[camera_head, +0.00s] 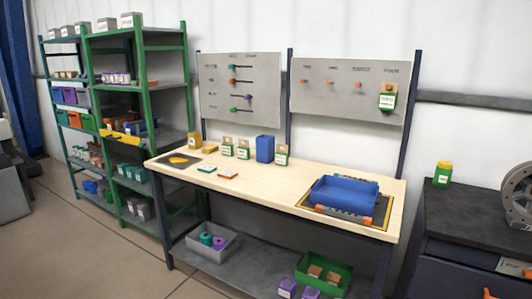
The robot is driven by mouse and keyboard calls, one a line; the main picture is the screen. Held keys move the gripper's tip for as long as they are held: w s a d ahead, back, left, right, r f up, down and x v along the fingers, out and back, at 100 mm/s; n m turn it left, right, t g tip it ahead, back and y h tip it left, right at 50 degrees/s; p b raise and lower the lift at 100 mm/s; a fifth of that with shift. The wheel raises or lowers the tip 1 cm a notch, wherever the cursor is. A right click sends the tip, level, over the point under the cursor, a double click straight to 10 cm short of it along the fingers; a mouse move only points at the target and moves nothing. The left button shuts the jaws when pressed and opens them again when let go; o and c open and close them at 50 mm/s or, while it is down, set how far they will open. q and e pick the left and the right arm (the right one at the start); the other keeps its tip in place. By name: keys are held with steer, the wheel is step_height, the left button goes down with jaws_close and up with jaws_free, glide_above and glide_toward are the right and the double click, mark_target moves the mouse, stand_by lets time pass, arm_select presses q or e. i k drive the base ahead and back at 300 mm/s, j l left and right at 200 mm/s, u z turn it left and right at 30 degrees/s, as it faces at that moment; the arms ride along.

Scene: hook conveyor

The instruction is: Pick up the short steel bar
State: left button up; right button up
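I cannot make out a short steel bar for certain in the head view. Several thin dark rods with coloured ends, one of them a rod (243,82), are mounted on the left grey board (213,90) above the workbench. At this size I cannot tell whether any of them is the steel bar. A blue tray (345,194) lies on a dark mat at the right of the workbench (255,184); its contents are not clear. Neither of my grippers is in view.
A green shelf rack (185,70) with bins and boxes stands left of the bench. A blue container (265,149) and small boxes line the bench's back. A dark cabinet (455,225) stands at right. The bench's middle front is mostly clear.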

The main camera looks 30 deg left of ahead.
mark_target(320, 208)
steer(key=j+z, duration=0.1)
steer(key=z, duration=0.5)
steer(key=i+j+z, duration=0.1)
steer(key=j+z, duration=0.35)
steer(key=j, duration=0.35)
steer(key=j+z, duration=0.5)
steer(key=j, duration=0.25)
